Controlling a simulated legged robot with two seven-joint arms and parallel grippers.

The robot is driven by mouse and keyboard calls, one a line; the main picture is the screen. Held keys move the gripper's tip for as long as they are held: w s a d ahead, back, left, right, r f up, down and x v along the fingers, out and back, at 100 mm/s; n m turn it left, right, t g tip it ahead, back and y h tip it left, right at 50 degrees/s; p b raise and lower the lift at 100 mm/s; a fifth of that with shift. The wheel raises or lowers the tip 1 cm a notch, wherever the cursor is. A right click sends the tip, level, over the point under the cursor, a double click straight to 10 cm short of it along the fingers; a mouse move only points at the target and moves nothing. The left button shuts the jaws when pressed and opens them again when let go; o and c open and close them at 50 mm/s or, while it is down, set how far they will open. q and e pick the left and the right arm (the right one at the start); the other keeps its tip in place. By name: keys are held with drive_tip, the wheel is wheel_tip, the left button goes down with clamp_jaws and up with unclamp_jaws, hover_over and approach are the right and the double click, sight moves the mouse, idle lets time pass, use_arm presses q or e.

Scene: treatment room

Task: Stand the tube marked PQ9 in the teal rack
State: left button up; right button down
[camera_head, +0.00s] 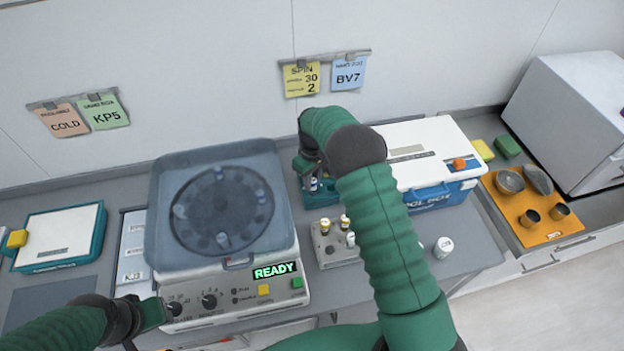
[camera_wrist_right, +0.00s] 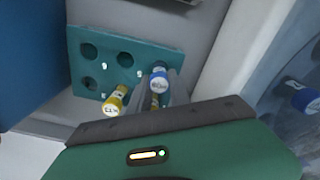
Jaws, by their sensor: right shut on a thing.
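The centrifuge (camera_head: 180,285) reads READY under its lid and holds several tubes. A grey rack (camera_head: 324,252) with yellow-capped tubes stands before the teal rack. A blue and white cool box (camera_head: 430,195) is close to the right. A white-capped jar (camera_head: 443,247) stands at the counter's front.

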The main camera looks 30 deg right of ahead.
drive_tip(key=c, duration=1.2)
unclamp_jaws()
